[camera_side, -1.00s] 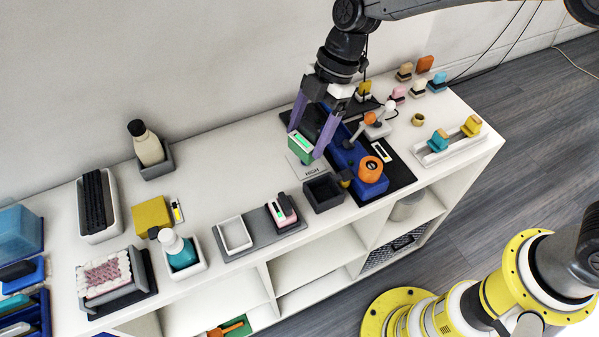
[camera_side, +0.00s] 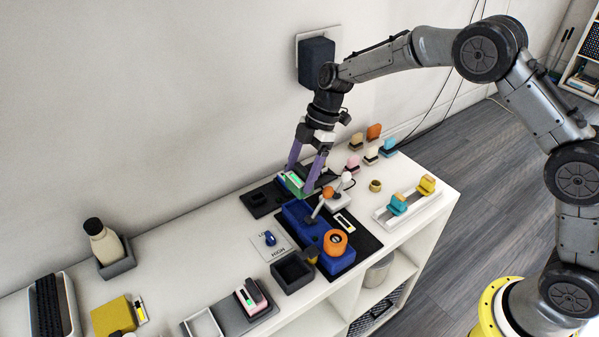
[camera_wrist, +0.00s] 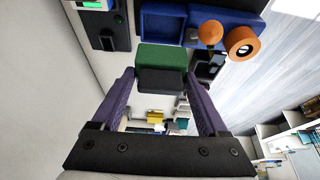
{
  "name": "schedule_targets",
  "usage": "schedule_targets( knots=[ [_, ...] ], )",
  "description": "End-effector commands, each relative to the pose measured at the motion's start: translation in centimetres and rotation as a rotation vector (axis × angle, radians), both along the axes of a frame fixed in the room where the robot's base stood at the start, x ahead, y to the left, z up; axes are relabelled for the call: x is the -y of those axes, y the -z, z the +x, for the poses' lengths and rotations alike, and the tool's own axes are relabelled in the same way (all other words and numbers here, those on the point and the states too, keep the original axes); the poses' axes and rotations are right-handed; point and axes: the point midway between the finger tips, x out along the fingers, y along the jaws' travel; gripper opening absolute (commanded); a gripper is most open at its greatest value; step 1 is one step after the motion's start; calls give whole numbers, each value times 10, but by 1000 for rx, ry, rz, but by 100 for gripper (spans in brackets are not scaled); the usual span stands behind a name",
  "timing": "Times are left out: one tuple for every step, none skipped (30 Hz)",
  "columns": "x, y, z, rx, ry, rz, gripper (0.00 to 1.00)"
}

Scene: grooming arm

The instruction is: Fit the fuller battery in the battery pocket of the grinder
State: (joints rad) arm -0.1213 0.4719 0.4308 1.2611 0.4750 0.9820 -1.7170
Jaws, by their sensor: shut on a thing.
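My gripper (camera_side: 308,180) is shut on a green battery (camera_side: 292,183) with a lit green bar; its green and black casing (camera_wrist: 162,60) sits between the purple fingers in the wrist view. The grinder appears to be the long blue body (camera_side: 303,222) with an orange ring (camera_side: 335,242) on a black mat. The battery is held near the back of this body. I cannot tell its height or contact.
An empty black box (camera_side: 292,272) stands in front of the grinder. A lever with an orange ball (camera_side: 328,192) and a white-ball stick (camera_side: 346,177) are close to my fingers. A white rack (camera_side: 385,216) holds teal and yellow pieces at the right.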

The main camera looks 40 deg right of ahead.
Motion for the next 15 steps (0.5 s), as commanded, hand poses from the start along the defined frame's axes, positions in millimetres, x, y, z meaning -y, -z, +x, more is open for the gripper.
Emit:
schedule_targets(
  knots=[
    [0, 2, 0, 0, 0, 0, 12],
    [0, 3, 0, 0, 1, 0, 12],
    [0, 5, 0, 0, 1, 1, 12],
    [0, 7, 0, 0, 1, 1, 12],
    [0, 9, 0, 0, 1, 1, 12],
    [0, 12, 0, 0, 0, 1, 12],
    [0, 15, 0, -1, 0, 1, 12],
    [0, 18, 0, -1, 0, 1, 12],
    [0, 22, 0, 0, 0, 1, 12],
    [0, 24, 0, 0, 1, 0, 12],
    [0, 27, 0, -1, 1, 0, 12],
    [0, 31, 0, -2, 0, 0, 12],
    [0, 34, 0, -2, 0, 0, 12],
    [0, 36, 0, -1, 0, 0, 12],
    [0, 39, 0, 0, 0, 0, 12]
  ],
)
